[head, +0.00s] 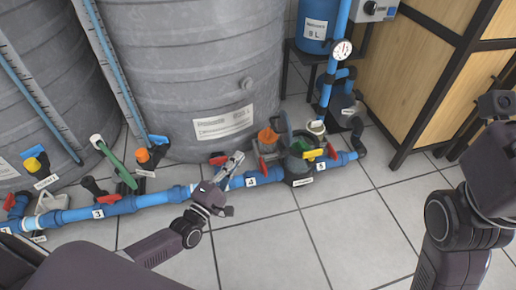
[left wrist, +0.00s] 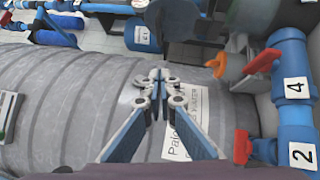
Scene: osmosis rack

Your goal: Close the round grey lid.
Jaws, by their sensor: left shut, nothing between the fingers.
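A grey lid-like disc (head: 285,126) stands tilted up at the back of the dark pump housing (head: 298,165), low on the blue pipe line in the head view. I take it for the round grey lid; it is small and partly covered by the coloured valve handles. My left gripper (head: 236,160) is to the left of the housing, above the blue pipe, apart from the lid, with its fingers together and empty. In the left wrist view the closed fingertips (left wrist: 157,80) are in front of a grey ribbed tank. My right arm shows at the right edge, but its fingertips do not.
Large grey tanks (head: 200,60) stand behind the pipe (head: 120,207). Orange (head: 268,136), red and yellow (head: 314,154) handles crowd around the housing. The tiled floor in front is clear.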

